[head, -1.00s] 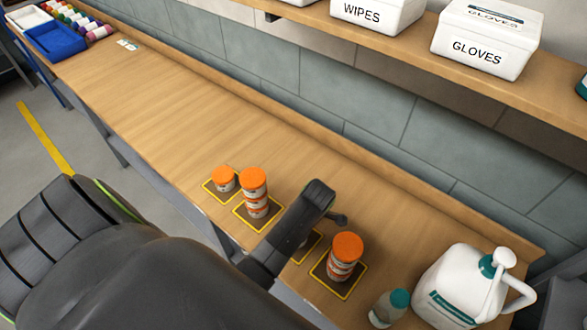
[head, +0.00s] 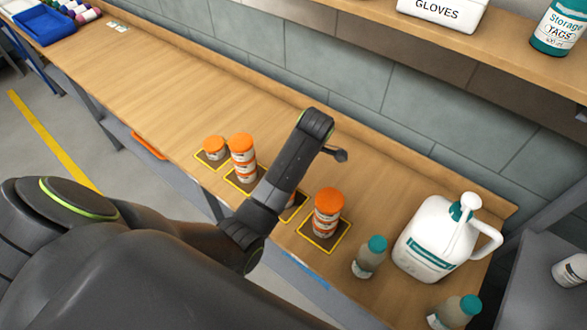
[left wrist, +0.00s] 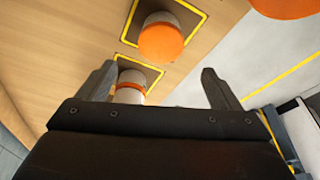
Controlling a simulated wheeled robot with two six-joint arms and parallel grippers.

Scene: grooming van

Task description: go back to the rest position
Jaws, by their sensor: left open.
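My left gripper (head: 337,153) shows small at the end of my dark arm, above the bench near the orange-lidded jars. In the left wrist view its two fingers (left wrist: 158,88) are spread with nothing gripped between them; a white jar with an orange band (left wrist: 130,90) shows beyond them. A short orange-lidded jar (head: 214,148) stands on the leftmost yellow-edged mat. A taller orange-lidded stack (head: 243,158) stands on the mat beside it. Another tall stack (head: 327,212) stands on the rightmost mat (head: 311,241). My arm partly hides a mat between the stacks. My right gripper is not in view.
A white jug (head: 435,240) and teal-capped bottles (head: 369,257) (head: 458,312) stand at the bench's right end. A shelf above carries a gloves box (head: 443,12) and a storage tags tub (head: 557,28). The bench (head: 140,90) is clear left of the jars, up to a blue tray (head: 45,27).

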